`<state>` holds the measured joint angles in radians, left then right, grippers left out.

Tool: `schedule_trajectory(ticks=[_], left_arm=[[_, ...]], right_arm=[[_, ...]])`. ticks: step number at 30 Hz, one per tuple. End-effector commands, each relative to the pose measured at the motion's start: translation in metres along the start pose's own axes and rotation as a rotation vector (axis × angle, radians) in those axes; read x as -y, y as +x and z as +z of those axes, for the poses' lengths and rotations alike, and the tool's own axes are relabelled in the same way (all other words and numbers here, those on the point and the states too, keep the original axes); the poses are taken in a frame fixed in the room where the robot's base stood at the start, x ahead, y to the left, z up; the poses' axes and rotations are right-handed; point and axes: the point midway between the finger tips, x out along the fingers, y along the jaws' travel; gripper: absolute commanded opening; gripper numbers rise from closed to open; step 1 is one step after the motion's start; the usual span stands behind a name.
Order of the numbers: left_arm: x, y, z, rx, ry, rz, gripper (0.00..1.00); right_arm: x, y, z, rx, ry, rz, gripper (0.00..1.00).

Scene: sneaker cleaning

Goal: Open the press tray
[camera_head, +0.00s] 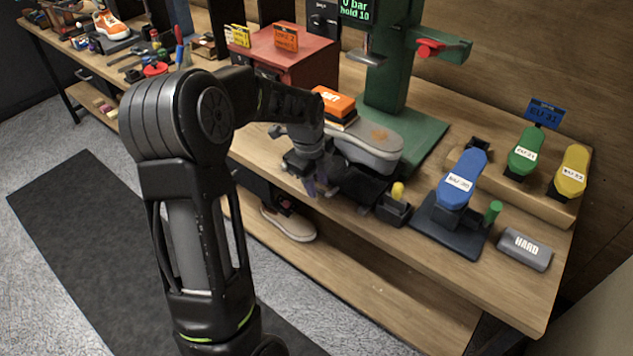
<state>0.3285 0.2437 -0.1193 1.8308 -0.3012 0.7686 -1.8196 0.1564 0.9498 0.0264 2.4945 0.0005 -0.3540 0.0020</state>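The green press (388,75) stands at the back middle of the bench, with a display above and a red-knobbed arm at its right. A grey sole-like piece (370,140) lies in front of its column. A black tray-like part (362,184) sits below it near the bench's front edge; I cannot tell for certain that it is the press tray. My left gripper (316,186) is just left of this black part, pointing down at the front edge. Its fingertips are small and dark, so contact and opening are unclear. My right gripper is not in view.
A red cabinet (290,52) and an orange-topped block (335,104) stand behind my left gripper. To the right are a small black holder (394,210), a blue last (463,180) on a dark stand and a grey HARD block (524,249). A shoe (288,223) rests on the lower shelf.

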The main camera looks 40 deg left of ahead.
Motion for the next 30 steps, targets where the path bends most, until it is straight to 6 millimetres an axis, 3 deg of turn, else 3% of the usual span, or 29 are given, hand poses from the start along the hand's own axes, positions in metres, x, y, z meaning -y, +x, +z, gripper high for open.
schedule_trajectory(ticks=[11,24,30], left_arm=[[0.001,-0.006,0.000,0.001,0.000,-0.002,0.33],[0.001,-0.069,0.000,0.000,0.000,-0.002,0.33],[0.000,-0.078,0.000,0.000,0.000,0.001,0.33]], right_arm=[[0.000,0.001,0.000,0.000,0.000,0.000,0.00],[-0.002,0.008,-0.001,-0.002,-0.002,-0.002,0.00],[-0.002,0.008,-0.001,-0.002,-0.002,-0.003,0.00]])
